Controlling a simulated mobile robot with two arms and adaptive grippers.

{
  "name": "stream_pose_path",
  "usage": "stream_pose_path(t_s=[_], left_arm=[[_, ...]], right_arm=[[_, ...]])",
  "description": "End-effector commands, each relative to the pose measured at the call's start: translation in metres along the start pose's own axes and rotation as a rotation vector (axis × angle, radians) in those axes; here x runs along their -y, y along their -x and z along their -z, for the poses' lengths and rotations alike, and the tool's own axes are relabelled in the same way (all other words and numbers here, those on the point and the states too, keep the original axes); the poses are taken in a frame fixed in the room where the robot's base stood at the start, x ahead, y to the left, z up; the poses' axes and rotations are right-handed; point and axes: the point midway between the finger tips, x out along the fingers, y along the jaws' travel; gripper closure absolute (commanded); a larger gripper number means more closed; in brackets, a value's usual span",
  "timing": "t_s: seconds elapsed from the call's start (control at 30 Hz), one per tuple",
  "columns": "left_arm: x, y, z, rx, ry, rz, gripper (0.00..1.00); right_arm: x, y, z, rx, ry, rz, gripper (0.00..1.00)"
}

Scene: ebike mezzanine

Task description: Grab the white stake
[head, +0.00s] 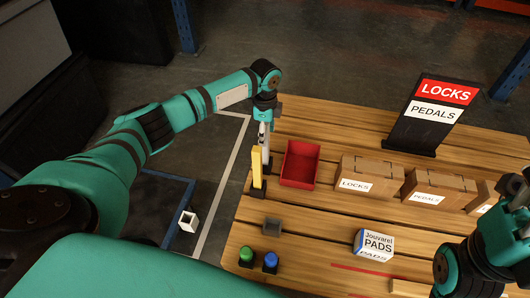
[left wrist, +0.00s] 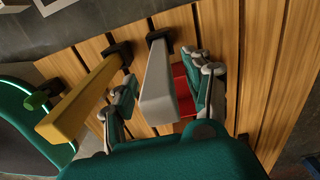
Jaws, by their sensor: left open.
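The white stake (head: 265,143) stands upright in a dark base near the left edge of the wooden table, just behind the yellow stake (head: 256,165). My left gripper (head: 264,122) is over its top, pointing down. In the left wrist view, the white stake (left wrist: 157,88) lies between the two spread fingers of my left gripper (left wrist: 164,88), with a gap on the right side. The fingers are open and not closed on it. The yellow stake (left wrist: 82,102) is outside the left finger.
A red bin (head: 300,165) stands right of the stakes. Cardboard boxes (head: 368,179) and a LOCKS/PEDALS sign (head: 432,113) are further right.

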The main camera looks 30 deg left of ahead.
Motion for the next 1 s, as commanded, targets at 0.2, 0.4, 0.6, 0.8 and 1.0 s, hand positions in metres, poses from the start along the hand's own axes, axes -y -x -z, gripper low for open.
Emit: stream_pose_path(t_s=[0.2, 0.4, 0.6, 0.8, 1.0], left_arm=[[0.0004, -0.0205, 0.0004, -0.001, -0.001, 0.002, 0.48], [0.0003, -0.0195, 0.0003, -0.001, -0.001, 0.002, 0.48], [0.0003, -0.0195, 0.0002, 0.000, -0.001, 0.002, 0.72], [0.0003, -0.0195, 0.0001, 0.000, -0.001, 0.002, 0.98], [0.0002, -0.0195, 0.0001, 0.000, -0.001, 0.002, 1.00]], right_arm=[[0.0013, -0.0051, 0.0017, -0.039, 0.005, 0.016, 0.60], [0.0013, -0.0066, 0.0015, -0.038, 0.005, 0.016, 0.60], [0.0013, -0.0065, 0.0015, -0.038, 0.005, 0.016, 0.60], [0.0014, -0.0064, 0.0015, -0.037, 0.005, 0.016, 0.60], [0.0014, -0.0063, 0.0015, -0.037, 0.005, 0.016, 0.60]])
